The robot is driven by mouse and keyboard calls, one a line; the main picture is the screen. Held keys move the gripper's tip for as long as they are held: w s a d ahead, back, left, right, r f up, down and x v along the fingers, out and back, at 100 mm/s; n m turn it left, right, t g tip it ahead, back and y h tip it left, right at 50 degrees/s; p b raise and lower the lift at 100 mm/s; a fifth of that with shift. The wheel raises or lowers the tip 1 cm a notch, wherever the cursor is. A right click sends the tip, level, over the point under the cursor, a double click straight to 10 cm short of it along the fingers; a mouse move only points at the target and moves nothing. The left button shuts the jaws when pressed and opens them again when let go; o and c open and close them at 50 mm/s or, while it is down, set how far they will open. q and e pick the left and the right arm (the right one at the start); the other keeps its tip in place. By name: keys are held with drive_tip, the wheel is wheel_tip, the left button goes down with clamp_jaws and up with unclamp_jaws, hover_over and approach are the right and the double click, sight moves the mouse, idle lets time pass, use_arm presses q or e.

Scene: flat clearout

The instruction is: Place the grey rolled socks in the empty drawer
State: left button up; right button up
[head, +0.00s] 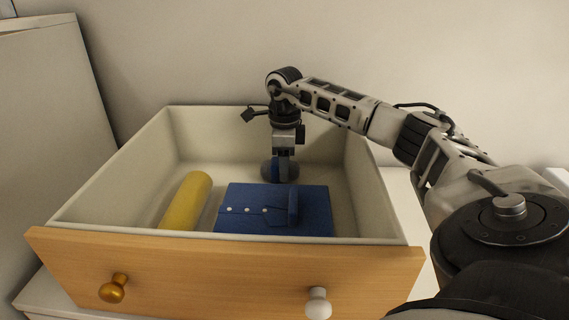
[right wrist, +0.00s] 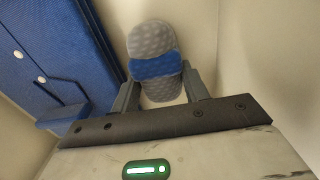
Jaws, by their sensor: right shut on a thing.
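The grey rolled socks (right wrist: 158,42), dotted grey with a blue band around the middle, sit between the fingers of my right gripper (right wrist: 161,88) in the right wrist view. The gripper is shut on them. In the head view, my right gripper (head: 283,158) points down inside the back right part of the open drawer (head: 225,280), with the socks (head: 269,172) below it, behind the blue shirt. I cannot tell whether the socks touch the drawer floor. The drawer is not empty. My left gripper is out of view.
A folded blue shirt (head: 245,217) with white buttons lies in the drawer's front middle and right; it also shows in the right wrist view (right wrist: 40,55). A yellow cylinder (head: 187,202) lies to its left. The drawer's back left floor is bare. Walls surround the gripper behind and right.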

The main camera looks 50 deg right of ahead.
drive_tip(key=shift+f, duration=0.25)
drive_tip(key=o, duration=1)
drive_tip(key=shift+f, duration=0.15)
wheel_tip(320, 180, up, 12)
drive_tip(key=p, duration=0.1)
drive_tip(key=shift+r, duration=0.2)
